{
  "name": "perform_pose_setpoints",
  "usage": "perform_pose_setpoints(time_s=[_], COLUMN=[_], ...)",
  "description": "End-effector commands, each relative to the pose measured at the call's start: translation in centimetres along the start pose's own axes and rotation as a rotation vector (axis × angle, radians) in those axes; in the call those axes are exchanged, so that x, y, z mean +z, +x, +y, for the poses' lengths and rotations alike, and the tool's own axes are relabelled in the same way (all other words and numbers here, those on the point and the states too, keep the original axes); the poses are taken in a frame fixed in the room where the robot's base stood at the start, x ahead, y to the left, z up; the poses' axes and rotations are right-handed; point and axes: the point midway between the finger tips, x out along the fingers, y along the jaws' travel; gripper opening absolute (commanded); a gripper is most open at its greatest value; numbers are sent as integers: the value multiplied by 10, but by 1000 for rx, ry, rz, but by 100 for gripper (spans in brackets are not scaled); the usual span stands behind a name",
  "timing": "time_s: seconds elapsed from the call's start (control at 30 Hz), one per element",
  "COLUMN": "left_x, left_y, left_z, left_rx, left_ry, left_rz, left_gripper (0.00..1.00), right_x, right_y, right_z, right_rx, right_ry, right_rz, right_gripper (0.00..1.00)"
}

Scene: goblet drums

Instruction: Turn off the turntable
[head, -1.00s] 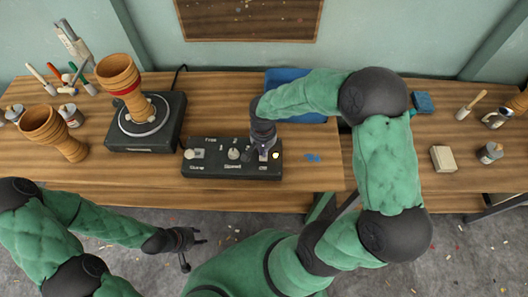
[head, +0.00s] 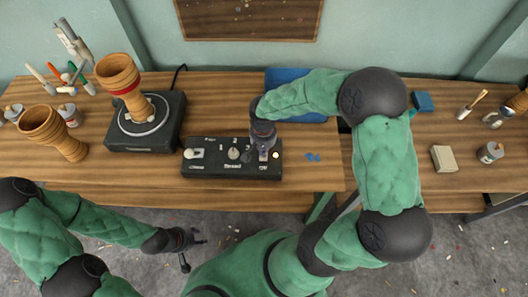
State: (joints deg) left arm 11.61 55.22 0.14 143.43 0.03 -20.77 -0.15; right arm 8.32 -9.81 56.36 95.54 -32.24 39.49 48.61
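The turntable (head: 166,131) is a dark box with a round plate at the left of the bench. A wooden goblet drum (head: 121,79) with a red band stands on its plate. The black control box (head: 212,171) lies in front, with a white switch at its left, a knob (head: 234,153) in the middle and a lit yellowish lamp (head: 276,155) at its right. My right gripper (head: 263,157) points down at the box's right part, just left of the lamp; its fingertips are small and partly hidden. My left gripper (head: 193,248) is open and empty above the floor, before the bench.
A blue tray (head: 298,116) lies partly behind my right arm. A beige block (head: 443,158) and a tin (head: 490,152) stand at the right.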

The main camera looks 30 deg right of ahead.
Motion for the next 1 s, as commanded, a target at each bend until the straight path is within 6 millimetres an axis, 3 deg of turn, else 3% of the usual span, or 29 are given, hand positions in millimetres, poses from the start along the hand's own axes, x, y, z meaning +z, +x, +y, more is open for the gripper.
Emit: perform_pose_setpoints(time_s=[1.0], left_x=[0], left_y=[11], left_z=[-4], left_rx=[0], left_ry=[0], left_rz=[0], left_gripper=[40], right_x=[0], right_y=[14], right_z=[0], right_rx=[0], right_ry=[0], right_rz=[0], right_gripper=[0])
